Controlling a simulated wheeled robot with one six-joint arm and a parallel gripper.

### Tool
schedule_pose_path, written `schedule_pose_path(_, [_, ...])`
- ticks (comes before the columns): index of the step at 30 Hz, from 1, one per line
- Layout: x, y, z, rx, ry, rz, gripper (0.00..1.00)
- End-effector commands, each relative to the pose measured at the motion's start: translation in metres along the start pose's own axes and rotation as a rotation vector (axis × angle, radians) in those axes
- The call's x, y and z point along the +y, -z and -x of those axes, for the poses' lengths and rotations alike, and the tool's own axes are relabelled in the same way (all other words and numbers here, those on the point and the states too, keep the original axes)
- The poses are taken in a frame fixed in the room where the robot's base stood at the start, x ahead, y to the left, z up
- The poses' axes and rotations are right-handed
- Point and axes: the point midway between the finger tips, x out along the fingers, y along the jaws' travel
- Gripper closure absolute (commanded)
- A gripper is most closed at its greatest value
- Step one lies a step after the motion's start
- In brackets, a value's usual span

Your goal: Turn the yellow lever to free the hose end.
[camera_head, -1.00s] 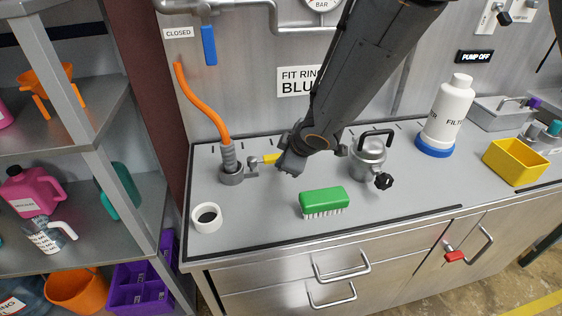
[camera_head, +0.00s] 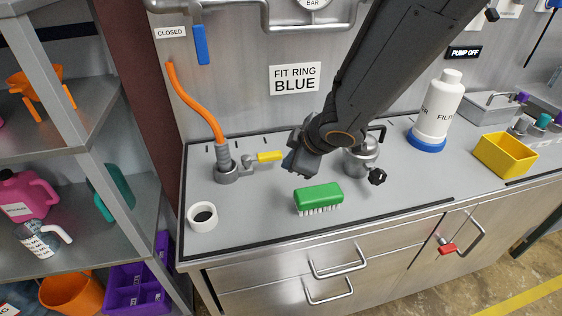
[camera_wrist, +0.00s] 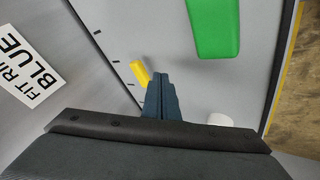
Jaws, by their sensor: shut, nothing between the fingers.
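The yellow lever (camera_head: 269,156) sticks out to the right of a grey fitting on the counter, beside the socket that holds the hose end (camera_head: 226,160). The orange hose (camera_head: 190,100) rises from that end along the wall. My gripper (camera_head: 290,168) is just right of the lever's tip, and a small gap shows between them. In the wrist view the yellow lever (camera_wrist: 140,72) lies just beyond the fingertips (camera_wrist: 160,76), slightly left of them. The fingers are shut and empty. The wrist view does not show the hose end.
A green brush (camera_head: 318,196) lies in front of my gripper, and a white ring (camera_head: 203,217) sits near the front left. A metal pot (camera_head: 361,158) stands right of my arm, with a white filter bottle (camera_head: 438,110) and yellow bin (camera_head: 505,154) farther right.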

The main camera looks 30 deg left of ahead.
Motion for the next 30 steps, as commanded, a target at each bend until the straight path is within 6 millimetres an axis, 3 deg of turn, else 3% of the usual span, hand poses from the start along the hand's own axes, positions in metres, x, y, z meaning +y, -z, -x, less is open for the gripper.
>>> schedule_pose_path(3, [0.005,-0.002,0.025,-0.001,-0.002,0.000,1.00])
schedule_pose_path(9, [0.009,-0.007,0.044,-0.001,-0.001,-0.002,1.00])
schedule_pose_path(26, [0.008,-0.008,0.047,-0.001,0.000,-0.001,1.00])
schedule_pose_path(30, [0.014,-0.022,0.050,-0.025,-0.017,-0.043,1.00])
